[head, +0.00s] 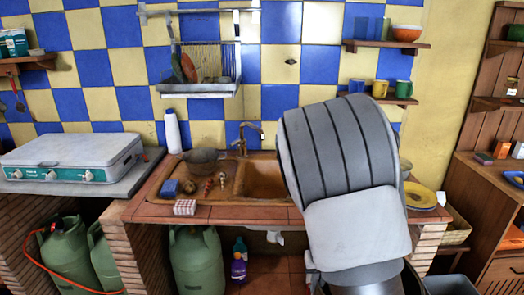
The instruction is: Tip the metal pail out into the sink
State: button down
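A grey metal pail (201,161) stands upright at the back of the tiled counter, left of the faucet. What is inside it is too small to tell. The brown sink (262,182) is set into the counter, with its basin to the right of the pail and the faucet (246,136) behind. My large grey arm covers the right end of the sink and the counter there. My gripper does not show.
A blue sponge (170,188), a red-and-white box (185,207) and small items lie left of the basin. A white bottle (172,131) stands behind. A dish rack (205,75) hangs above. A stove (72,158) is left, a yellow plate (420,196) right.

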jog(key=shift+s+r+y+b, duration=0.1)
jog(key=shift+r+y+b, duration=0.8)
jog(key=shift+r, duration=0.75)
jog(key=shift+r+y+b, duration=0.75)
jog(key=shift+r+y, duration=0.15)
jog(key=shift+r, duration=0.7)
jog(key=shift+r+y+b, duration=0.7)
jog(key=shift+r+y, duration=0.6)
jog(key=shift+r, duration=0.9)
notch_tip(320, 180, down, 10)
jog(key=p, duration=0.5)
